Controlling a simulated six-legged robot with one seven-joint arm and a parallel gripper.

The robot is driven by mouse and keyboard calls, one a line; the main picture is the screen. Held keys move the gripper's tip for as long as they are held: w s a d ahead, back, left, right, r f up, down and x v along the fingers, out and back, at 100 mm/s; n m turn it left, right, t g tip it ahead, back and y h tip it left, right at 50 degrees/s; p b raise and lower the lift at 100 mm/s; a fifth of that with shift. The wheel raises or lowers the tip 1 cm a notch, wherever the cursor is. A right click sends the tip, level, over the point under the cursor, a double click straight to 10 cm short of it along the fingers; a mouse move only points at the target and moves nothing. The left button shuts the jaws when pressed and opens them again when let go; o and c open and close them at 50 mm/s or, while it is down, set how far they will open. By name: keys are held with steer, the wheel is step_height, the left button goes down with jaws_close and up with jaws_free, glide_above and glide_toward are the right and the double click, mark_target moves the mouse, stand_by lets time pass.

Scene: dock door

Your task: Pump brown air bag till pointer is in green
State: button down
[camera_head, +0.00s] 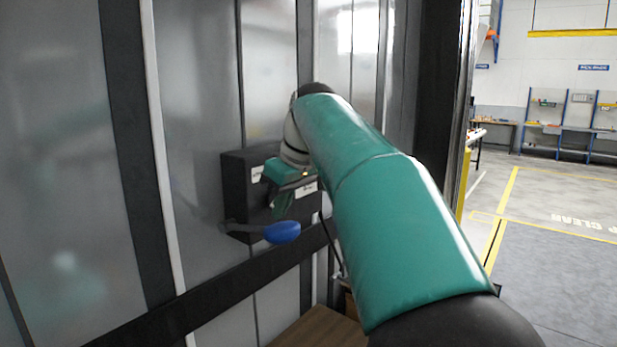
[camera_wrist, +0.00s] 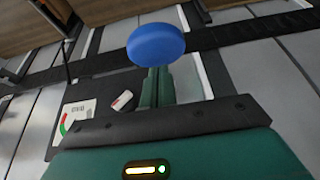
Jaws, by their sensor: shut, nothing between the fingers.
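A dark box (camera_head: 245,178) is mounted on the grey metal wall. A lever with a blue knob (camera_head: 282,232) sticks out at its lower side. The blue knob (camera_wrist: 156,44) also shows in the wrist view, just beyond my fingertips. My gripper (camera_wrist: 157,80) is shut and empty; in the head view it (camera_head: 283,208) is in front of the box, above the knob. Whether it touches the knob I cannot tell. A white gauge (camera_wrist: 76,117) with red and green arcs shows in the wrist view; its pointer is too small to read. A brown surface (camera_head: 318,328) low down may be the air bag.
A dark horizontal rail (camera_head: 215,290) crosses the wall below the box. A dark door post (camera_head: 440,90) stands to the right of my arm. Beyond it is open floor (camera_head: 555,210) with yellow lines and workbenches at the back.

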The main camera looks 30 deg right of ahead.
mark_target(286, 225)
steer(key=shift+f, duration=3.3)
steer(key=shift+r, duration=3.5)
steer(key=shift+r, duration=2.5)
steer(key=shift+s+a+f, duration=0.2)
steer(key=shift+s+a, duration=0.1)
steer(key=shift+s, duration=0.05)
steer(key=s+a+f+m+h, duration=0.1)
steer(key=s+a+f, duration=0.4)
steer(key=s+f, duration=0.6)
steer(key=s+a+f+m+t, duration=0.1)
steer(key=s+a+f+m, duration=0.2)
steer(key=s+f, duration=0.9)
step_height(286, 225, down, 4)
steer(key=shift+a+f+h, duration=0.15)
steer(key=shift+a+h, duration=0.25)
steer(key=shift+a, duration=0.75)
